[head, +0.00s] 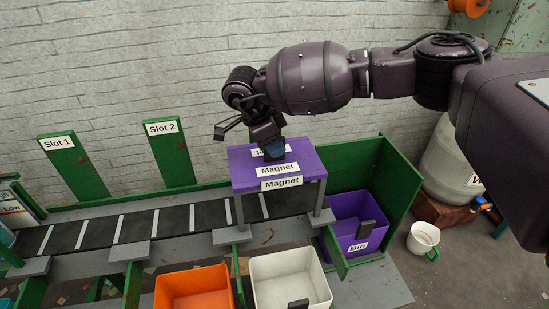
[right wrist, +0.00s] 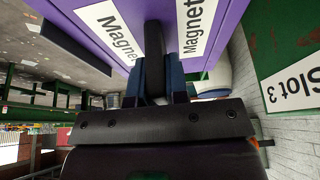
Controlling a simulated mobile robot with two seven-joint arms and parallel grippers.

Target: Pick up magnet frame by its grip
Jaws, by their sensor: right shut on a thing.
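The magnet frame (head: 301,160) is a purple block with white "Magnet" labels on grey legs, standing over the dark belt in the head view. Its purple body also fills the top of the right wrist view (right wrist: 222,38). My right gripper (head: 273,150) reaches down onto its top from above. In the right wrist view, the blue fingers of my right gripper (right wrist: 154,80) are closed on the black upright grip (right wrist: 154,45) of the frame. The head view partly hides the grip behind the gripper. My left gripper is not in view.
The striped belt (head: 118,229) runs left under the frame. An orange bin (head: 193,286), a white bin (head: 288,266) and a purple "Bin" (head: 342,207) stand in front and to the right. Green posts marked Slot 1 (head: 75,170) and Slot 2 (head: 170,157) stand behind the belt. A white mug (head: 421,235) is on the floor.

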